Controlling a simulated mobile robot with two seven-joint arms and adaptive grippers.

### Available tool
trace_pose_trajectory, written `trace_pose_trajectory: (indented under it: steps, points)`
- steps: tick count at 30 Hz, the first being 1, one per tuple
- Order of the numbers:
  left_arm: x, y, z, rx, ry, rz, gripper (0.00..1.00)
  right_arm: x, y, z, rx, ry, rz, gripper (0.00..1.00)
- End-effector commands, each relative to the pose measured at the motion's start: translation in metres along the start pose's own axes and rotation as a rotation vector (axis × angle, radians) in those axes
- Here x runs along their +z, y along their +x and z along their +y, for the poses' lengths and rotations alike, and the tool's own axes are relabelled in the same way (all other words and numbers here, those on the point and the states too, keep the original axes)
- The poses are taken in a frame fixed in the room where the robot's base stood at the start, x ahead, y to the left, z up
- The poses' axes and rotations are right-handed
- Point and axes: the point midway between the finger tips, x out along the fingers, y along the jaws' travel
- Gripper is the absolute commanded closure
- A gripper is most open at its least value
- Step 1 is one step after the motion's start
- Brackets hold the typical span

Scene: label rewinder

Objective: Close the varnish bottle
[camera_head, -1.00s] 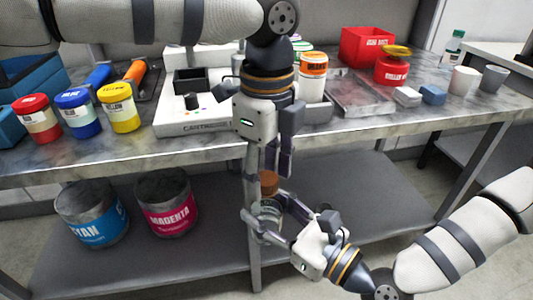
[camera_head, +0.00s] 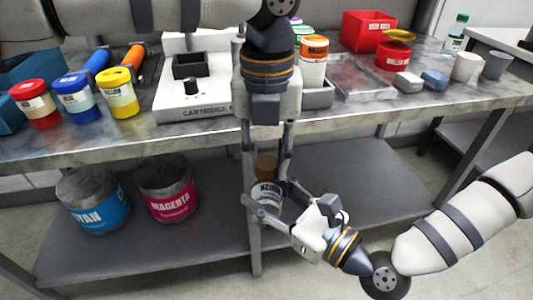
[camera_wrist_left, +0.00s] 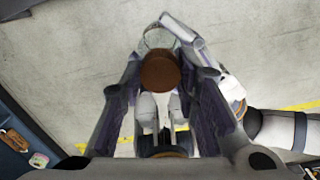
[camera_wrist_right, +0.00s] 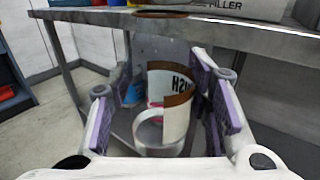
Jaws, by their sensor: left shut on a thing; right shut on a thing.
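The varnish bottle (camera_head: 267,194), clear with a white label, is upright in front of the workbench. My right gripper (camera_head: 268,207) is shut around its body from the lower right. The brown cap (camera_head: 266,165) is at the bottle's top. My left gripper (camera_head: 268,157) points straight down and is shut on the cap. In the left wrist view the round cap (camera_wrist_left: 159,71) lies between the fingers, with the bottle's glass (camera_wrist_left: 158,38) behind it. In the right wrist view the label (camera_wrist_right: 172,85) shows between the fingers. I cannot tell whether the cap is fully seated.
The workbench edge (camera_head: 180,143) is close behind both grippers. Paint jars, a white cartridge unit (camera_head: 195,98) and a red bin (camera_head: 367,31) stand on top. A cyan bucket (camera_head: 93,201) and a magenta bucket (camera_head: 166,190) stand on the lower shelf. Floor at the front is free.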

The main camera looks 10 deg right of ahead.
Motion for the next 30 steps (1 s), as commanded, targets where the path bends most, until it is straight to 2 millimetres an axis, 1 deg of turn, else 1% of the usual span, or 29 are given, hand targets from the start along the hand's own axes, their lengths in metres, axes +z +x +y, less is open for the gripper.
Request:
trace_pose_trajectory:
  steps: [1,2,3,5,6,8,9,11,12,14,15,18,21,25,26,27,29,30]
  points:
    - [0.0002,0.0005,-0.0005,-0.003,0.177,0.0,1.0,0.0004,0.0,0.0007,0.002,0.0,-0.001,1.0]
    - [0.0003,0.0003,-0.0004,-0.003,0.297,0.0,1.0,0.0004,0.0,0.0007,0.002,0.0,-0.001,1.0]
    - [0.0001,0.0003,-0.0005,-0.003,0.457,0.0,1.0,0.0004,0.0,0.0007,0.002,0.0,-0.001,1.0]
    - [0.0003,0.0007,-0.0007,-0.003,0.698,-0.001,1.0,0.0004,0.0,0.0008,0.002,0.0,-0.001,1.0]
    - [0.0001,0.0005,-0.0008,-0.003,0.858,-0.001,1.0,0.0004,0.0,0.0008,0.002,0.0,-0.001,1.0]
    - [0.0001,0.0009,-0.0007,-0.002,1.096,0.0,1.0,0.0004,0.0,0.0008,0.002,0.0,-0.001,1.0]
    - [0.0001,0.0009,-0.001,-0.003,1.256,-0.001,1.0,0.0004,0.0,0.0008,0.002,0.0,-0.001,1.0]
    - [0.0,0.001,-0.0009,-0.002,1.494,-0.001,1.0,0.0004,0.0,0.0009,0.002,0.0,-0.001,1.0]
    - [0.0,0.0011,-0.0009,-0.001,1.653,-0.001,1.0,0.0004,0.0,0.0009,0.002,0.0,-0.001,1.0]
    - [-0.0002,0.0014,-0.0011,-0.002,1.883,-0.001,1.0,0.0004,0.0,0.0009,0.003,0.0,-0.001,1.0]
    - [-0.0002,0.0014,-0.001,-0.001,2.026,-0.001,1.0,0.0004,0.0,0.0009,0.003,0.0,-0.001,1.0]
    - [-0.0002,0.0013,-0.0009,0.0,2.328,-0.001,1.0,0.0004,0.0,0.0009,0.003,-0.001,-0.001,1.0]
    - [-0.0003,0.0016,-0.0008,0.0,2.529,-0.001,1.0,0.0004,0.0,0.0009,0.003,-0.001,-0.001,1.0]
    - [-0.0002,0.0015,-0.0007,0.001,2.516,0.0,1.0,0.0004,0.0,0.0009,0.003,-0.001,-0.001,1.0]
    - [-0.0002,0.0014,-0.0007,0.001,2.515,0.0,0.69,0.0004,0.0,0.0009,0.003,-0.001,-0.001,1.0]
    - [-0.0002,0.0014,-0.0007,0.001,2.515,0.0,0.6,0.0004,0.0,0.0009,0.003,-0.001,-0.001,1.0]
    - [-0.0002,0.0014,-0.0007,0.001,2.515,0.0,0.48,0.0004,0.0,0.0008,0.002,-0.001,-0.001,1.0]
    - [-0.0002,0.0014,-0.0007,0.001,2.514,0.0,0.48,0.0004,0.0,0.0007,0.002,0.0,-0.001,1.0]
